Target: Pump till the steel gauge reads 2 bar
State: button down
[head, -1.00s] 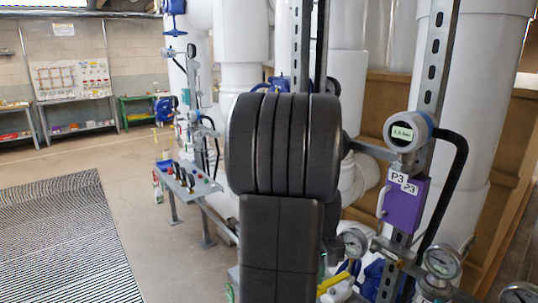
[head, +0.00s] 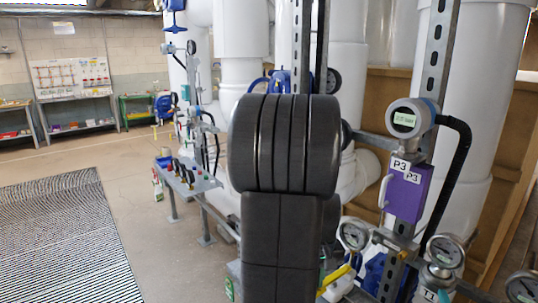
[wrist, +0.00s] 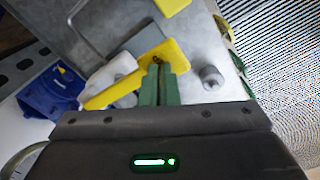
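The steel gauge (head: 408,118) is a round grey digital head with a blue edge, high at the right of the head view. Its lit display shows small text that I cannot read for sure. In the wrist view, the green fingers of my gripper (wrist: 162,68) are close together, with only a thin dark line between them. Their tips are at a flat yellow lever (wrist: 115,92), which shows on both sides of them. I cannot tell whether the tips press on it. In the head view my arm hides the gripper; a yellow handle (head: 338,274) shows just right of the arm.
A purple box (head: 408,196) marked P3 hangs below the gauge. Several dial gauges, such as one at the lower right (head: 446,251), stand close by. White pipes (head: 484,110) rise behind. A bench with levers (head: 185,178) stands at left. The floor by the grating (head: 65,235) is clear.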

jog(key=shift+f, duration=0.6)
notch_tip(320, 180, up, 5)
jog(key=p, duration=0.4)
jog(key=shift+r, duration=0.2)
jog(key=shift+f, duration=0.1)
dwell(1.1)
jog(key=shift+f, duration=0.1)
jog(key=shift+f+b, duration=1.9)
jog(key=shift+f, duration=0.6)
jog(key=shift+r+p, duration=2.1)
jog(key=shift+r, duration=0.45)
jog(key=shift+r, duration=0.1)
